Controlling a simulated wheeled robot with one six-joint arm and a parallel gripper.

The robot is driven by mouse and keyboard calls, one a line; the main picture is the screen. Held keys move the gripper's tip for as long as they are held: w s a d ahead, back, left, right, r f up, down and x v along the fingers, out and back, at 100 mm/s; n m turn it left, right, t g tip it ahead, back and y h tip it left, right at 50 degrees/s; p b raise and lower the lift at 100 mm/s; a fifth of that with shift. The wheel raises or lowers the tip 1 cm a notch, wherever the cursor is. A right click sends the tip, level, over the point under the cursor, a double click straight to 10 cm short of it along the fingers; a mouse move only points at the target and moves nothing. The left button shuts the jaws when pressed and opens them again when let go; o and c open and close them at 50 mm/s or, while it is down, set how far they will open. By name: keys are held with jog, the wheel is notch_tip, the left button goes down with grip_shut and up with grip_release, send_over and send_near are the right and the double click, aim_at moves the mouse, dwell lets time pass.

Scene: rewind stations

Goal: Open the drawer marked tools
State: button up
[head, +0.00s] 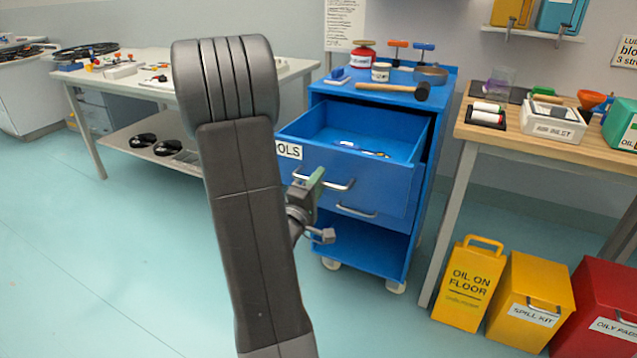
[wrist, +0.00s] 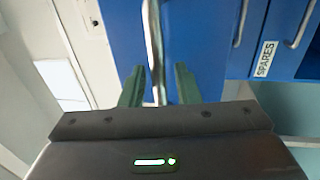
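The drawer with a label ending in "OLS" (head: 392,192) is pulled well out of the blue cart (head: 420,250). My arm hides the start of its label. A few tools lie inside. Its bar handle (head: 340,185) is in front, and my gripper (head: 316,182) is at its left part. In the wrist view the handle (wrist: 154,40) runs between the two green fingers of my gripper (wrist: 159,82). The fingers stand apart with visible gaps beside the bar, so they are around it, not closed on it.
A lower drawer with a handle (head: 357,211) is shut; a "SPARES" label (wrist: 265,58) shows in the wrist view. A wooden bench (head: 545,140) is at right, a white table (head: 75,82) at left. Floor at left is clear.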

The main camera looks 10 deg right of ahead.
jog(key=shift+s+a, duration=0.1)
jog(key=v, duration=1.3)
jog(key=shift+s+a+p, duration=0.15)
jog(key=shift+s+p, duration=0.1)
jog(key=shift+p, duration=0.05)
jog(key=shift+f, duration=0.1)
jog(key=x, duration=1.4)
jog(key=shift+b, duration=0.3)
jog(key=shift+s, duration=0.1)
